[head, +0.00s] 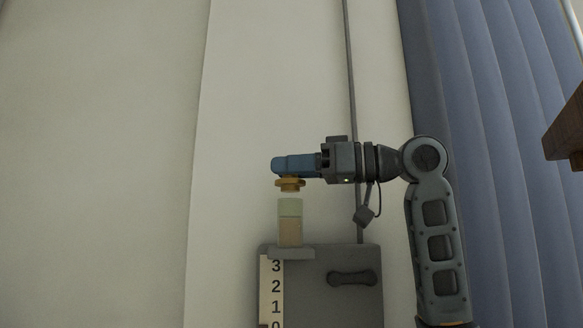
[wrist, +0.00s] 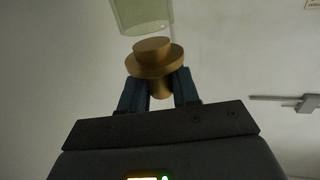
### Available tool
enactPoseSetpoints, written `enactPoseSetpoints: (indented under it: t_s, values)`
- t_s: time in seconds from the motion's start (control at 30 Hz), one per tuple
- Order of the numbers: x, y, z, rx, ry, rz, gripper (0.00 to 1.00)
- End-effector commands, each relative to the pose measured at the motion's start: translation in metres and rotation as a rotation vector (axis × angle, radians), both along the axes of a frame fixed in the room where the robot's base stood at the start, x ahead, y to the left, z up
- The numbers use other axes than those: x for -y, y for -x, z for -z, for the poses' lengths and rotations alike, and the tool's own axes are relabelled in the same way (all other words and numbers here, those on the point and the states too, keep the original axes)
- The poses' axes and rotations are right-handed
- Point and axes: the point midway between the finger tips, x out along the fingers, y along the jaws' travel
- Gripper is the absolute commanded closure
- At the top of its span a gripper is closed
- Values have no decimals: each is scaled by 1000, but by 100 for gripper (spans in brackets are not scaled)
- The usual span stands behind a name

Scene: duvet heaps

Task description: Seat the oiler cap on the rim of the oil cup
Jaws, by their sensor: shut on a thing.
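The oiler cap (head: 290,185) is a brass-coloured disc with a narrower round part below it. My gripper (head: 280,166) lies level from the right, its blue fingers shut on the cap. The oil cup (head: 290,222) is upright, pale green and clear above, tan below. The cap hangs just above the cup's rim with a small gap. In the wrist view the cap (wrist: 153,57) sits between the fingertips (wrist: 160,86). The cup (wrist: 140,14) shows at the top edge there, apart from the cap and slightly left of it; the rest of it is cut off.
The cup stands on a grey ledge (head: 287,254) on a grey box (head: 325,295) with a dark handle (head: 353,278) and a number strip (head: 271,290). A vertical pipe (head: 353,100) runs behind. A blue curtain (head: 480,110) and a brown wooden edge (head: 567,128) are at right. The left side is clear.

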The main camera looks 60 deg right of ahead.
Motion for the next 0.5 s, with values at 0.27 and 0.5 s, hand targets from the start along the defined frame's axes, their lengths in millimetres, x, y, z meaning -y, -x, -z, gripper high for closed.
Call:
enactPoseSetpoints:
  t_s: [0.27, 0.5]
  values:
    - [0, 0, 3, 0, 0, 0, 99]
    - [0, 0, 9, 0, 0, 0, 99]
